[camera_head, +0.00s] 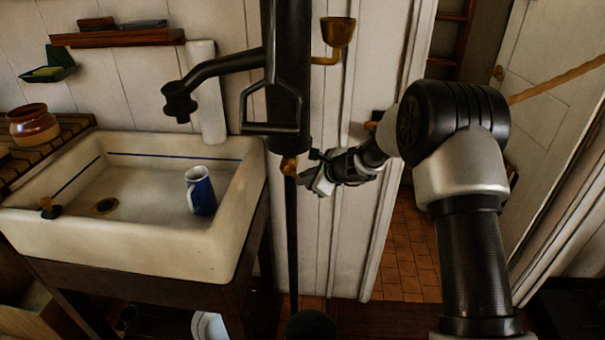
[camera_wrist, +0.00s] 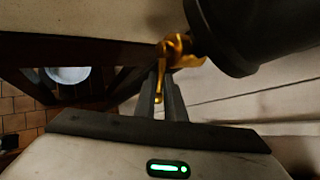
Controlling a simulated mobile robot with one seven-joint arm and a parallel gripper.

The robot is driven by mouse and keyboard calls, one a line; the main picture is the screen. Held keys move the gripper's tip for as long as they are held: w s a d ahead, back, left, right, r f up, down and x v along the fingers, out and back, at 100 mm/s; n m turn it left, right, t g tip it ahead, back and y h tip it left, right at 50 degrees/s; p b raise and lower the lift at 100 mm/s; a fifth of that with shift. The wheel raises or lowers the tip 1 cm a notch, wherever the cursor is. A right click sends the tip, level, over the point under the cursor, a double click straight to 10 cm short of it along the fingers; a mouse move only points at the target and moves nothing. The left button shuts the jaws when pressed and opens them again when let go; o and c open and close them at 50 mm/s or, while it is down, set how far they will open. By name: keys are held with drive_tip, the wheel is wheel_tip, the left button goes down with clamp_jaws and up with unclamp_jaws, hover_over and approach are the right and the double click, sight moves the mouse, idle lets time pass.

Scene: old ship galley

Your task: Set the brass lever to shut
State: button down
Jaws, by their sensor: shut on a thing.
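The brass lever (camera_wrist: 161,68) sits on a brass cock (camera_wrist: 180,48) at the lower end of a black pump body (camera_wrist: 245,35) in the wrist view. In the head view the brass cock (camera_head: 289,164) shows small under the black pump (camera_head: 286,75). My gripper (camera_wrist: 161,88) is shut on the lever, whose narrow arm runs down between the two grey fingers. In the head view my gripper (camera_head: 306,180) is just right of the cock, and the lever itself is too small to make out there.
A white sink (camera_head: 125,240) with a blue-and-white jug (camera_head: 201,190) in it stands left of the pump. A brass cup (camera_head: 337,32) is on the pump's upper right. A thin dark pipe (camera_head: 292,245) runs below the cock. A doorway with tiled floor (camera_head: 408,250) is at right.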

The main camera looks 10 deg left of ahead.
wheel_tip(320, 180, up, 2)
drive_tip(key=h+p, duration=0.2)
drive_tip(key=p, duration=0.3)
drive_tip(key=n+h+p, duration=0.1)
drive_tip(key=p, duration=0.4)
drive_tip(key=shift+r+h, duration=0.2)
drive_tip(key=shift+h, duration=0.2)
drive_tip(key=shift+p, duration=0.45)
drive_tip(key=shift+d+f, duration=0.1)
drive_tip(key=c, duration=1.8)
unclamp_jaws()
